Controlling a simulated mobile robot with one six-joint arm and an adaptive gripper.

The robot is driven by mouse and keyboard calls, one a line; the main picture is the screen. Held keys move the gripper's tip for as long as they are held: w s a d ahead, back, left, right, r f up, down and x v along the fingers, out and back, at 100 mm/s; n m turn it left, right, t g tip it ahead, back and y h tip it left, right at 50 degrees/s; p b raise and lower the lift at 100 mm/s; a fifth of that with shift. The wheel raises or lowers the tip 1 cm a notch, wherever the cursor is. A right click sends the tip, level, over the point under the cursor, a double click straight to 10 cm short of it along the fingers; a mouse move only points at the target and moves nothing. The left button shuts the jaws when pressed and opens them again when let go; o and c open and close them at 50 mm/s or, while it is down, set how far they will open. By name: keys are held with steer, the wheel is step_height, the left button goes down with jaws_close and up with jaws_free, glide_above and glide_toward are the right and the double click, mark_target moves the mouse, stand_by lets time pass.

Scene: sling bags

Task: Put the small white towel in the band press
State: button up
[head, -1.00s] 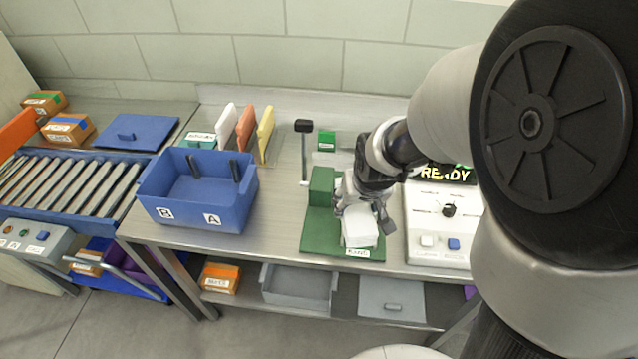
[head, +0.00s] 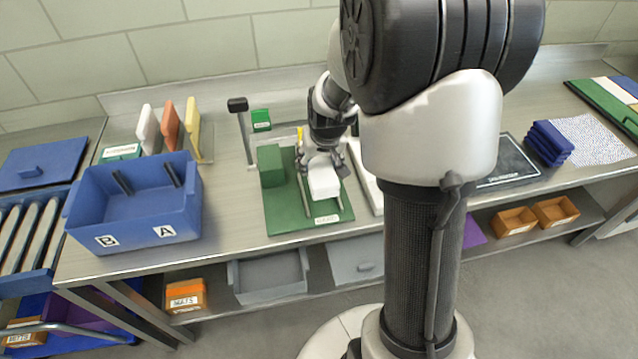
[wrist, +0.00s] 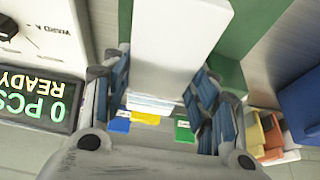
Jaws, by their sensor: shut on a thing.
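My gripper (head: 322,158) is shut on the small white towel (head: 324,182), a white folded block. In the wrist view the towel (wrist: 175,40) sits between my two blue-padded fingers (wrist: 160,88). The towel is at the green band press (head: 283,222), over the right part of its base, beside its upright green block (head: 271,165). Thin rails flank the towel. I cannot tell whether the towel rests on the base or hangs just above it. My arm hides part of the bench behind and to the right.
A blue bin (head: 135,205) marked A and B stands to the left, with upright white, orange and yellow boards (head: 171,125) behind it. A black-topped post (head: 238,104) stands behind the press. A display panel (wrist: 35,95) reading READY is beside it. Folded blue cloths (head: 549,143) lie at right.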

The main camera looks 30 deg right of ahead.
steer(key=shift+f+b, duration=0.95)
steer(key=shift+f, duration=2.4)
steer(key=shift+f, duration=0.2)
steer(key=o, duration=1.2)
